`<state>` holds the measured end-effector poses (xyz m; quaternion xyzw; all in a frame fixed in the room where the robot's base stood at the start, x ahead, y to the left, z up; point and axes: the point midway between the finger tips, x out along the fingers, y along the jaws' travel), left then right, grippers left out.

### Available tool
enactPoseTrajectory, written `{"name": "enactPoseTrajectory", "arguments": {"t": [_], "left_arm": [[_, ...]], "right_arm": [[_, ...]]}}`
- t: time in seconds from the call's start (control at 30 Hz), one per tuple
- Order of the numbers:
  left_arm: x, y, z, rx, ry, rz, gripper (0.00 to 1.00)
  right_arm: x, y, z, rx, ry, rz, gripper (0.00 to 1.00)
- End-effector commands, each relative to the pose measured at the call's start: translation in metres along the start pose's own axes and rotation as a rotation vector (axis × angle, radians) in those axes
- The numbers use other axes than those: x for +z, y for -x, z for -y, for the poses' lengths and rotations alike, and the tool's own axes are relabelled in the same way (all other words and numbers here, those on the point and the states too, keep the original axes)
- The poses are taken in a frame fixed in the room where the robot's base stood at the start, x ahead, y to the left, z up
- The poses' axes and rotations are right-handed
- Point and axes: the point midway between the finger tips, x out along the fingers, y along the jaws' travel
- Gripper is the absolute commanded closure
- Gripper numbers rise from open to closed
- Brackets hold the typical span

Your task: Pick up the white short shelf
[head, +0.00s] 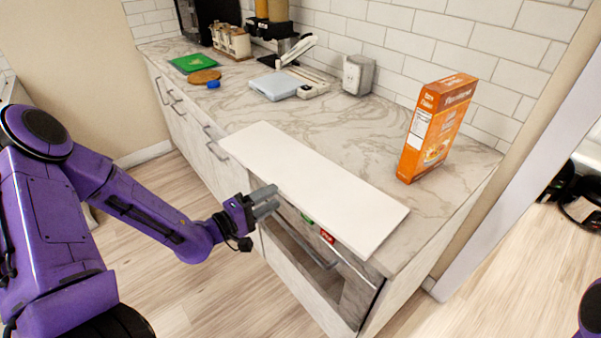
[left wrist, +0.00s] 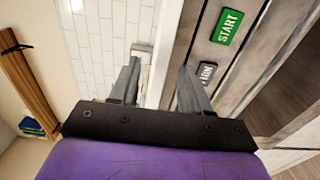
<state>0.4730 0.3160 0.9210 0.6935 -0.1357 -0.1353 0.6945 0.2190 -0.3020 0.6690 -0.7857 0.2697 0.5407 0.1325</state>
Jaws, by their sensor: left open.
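The white short shelf (head: 310,185) is a flat white board. It lies on the marble counter, and its near long edge sticks out past the counter's front. My left gripper (head: 277,201) is at that near edge, around the middle of its length. Its two grey fingers are apart, with no object clearly held. In the left wrist view, the open fingers (left wrist: 160,92) point at a pale strip between them, which looks like the board's edge. I cannot tell whether the fingers touch the board. My right gripper is out of view.
An orange box (head: 437,127) stands upright on the marble counter (head: 440,190), right of the board. Green START (left wrist: 228,27) and red buttons sit on the front below it. A scale (head: 278,85), toaster and cutting boards are farther back. Floor is clear in front.

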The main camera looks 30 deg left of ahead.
Motion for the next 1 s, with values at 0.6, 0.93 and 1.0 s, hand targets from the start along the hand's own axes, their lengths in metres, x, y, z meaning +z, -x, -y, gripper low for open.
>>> {"name": "enactPoseTrajectory", "arguments": {"t": [0.6, 0.93, 1.0], "left_arm": [[0.001, -0.051, 0.003, -0.001, 0.000, 0.000, 0.66], [0.001, -0.051, 0.003, -0.001, -0.001, 0.000, 1.00], [0.001, -0.051, 0.003, -0.001, -0.001, 0.000, 1.00]], "right_arm": [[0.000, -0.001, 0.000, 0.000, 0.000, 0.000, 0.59], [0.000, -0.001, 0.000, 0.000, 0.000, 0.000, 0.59], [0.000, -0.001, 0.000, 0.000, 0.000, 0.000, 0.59]]}}
